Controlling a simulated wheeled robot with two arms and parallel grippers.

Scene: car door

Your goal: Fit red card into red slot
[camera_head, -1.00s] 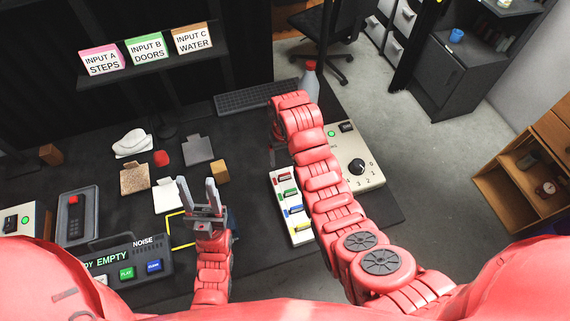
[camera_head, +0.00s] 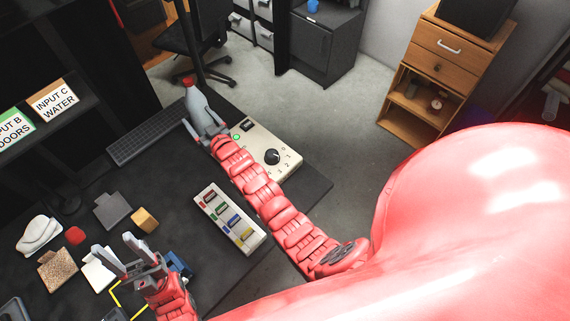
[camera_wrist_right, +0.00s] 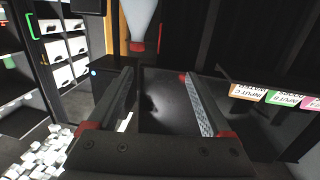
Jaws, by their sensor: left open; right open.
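A pale panel (camera_head: 243,240) with several coloured slots lies on the dark table. Its red slot (camera_head: 209,197) is at the upper left end, with green, blue and yellow ones below. I cannot make out a separate red card; a small rounded red object (camera_head: 75,236) lies at the left. My right gripper (camera_head: 206,130) is open beyond the panel, beside a grey bottle with a red cap (camera_head: 190,82). In the right wrist view its open jaws (camera_wrist_right: 157,75) hold nothing, and the bottle (camera_wrist_right: 138,18) shows upside down beyond them. My left gripper (camera_head: 118,252) is open and empty, left of the panel.
A control box with a dial (camera_head: 272,157) stands right of my right gripper. A keyboard (camera_head: 147,135) lies at the back. A yellow block (camera_head: 145,219), a grey clipboard-like piece (camera_head: 112,211) and a white mouse-like object (camera_head: 38,235) lie on the left.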

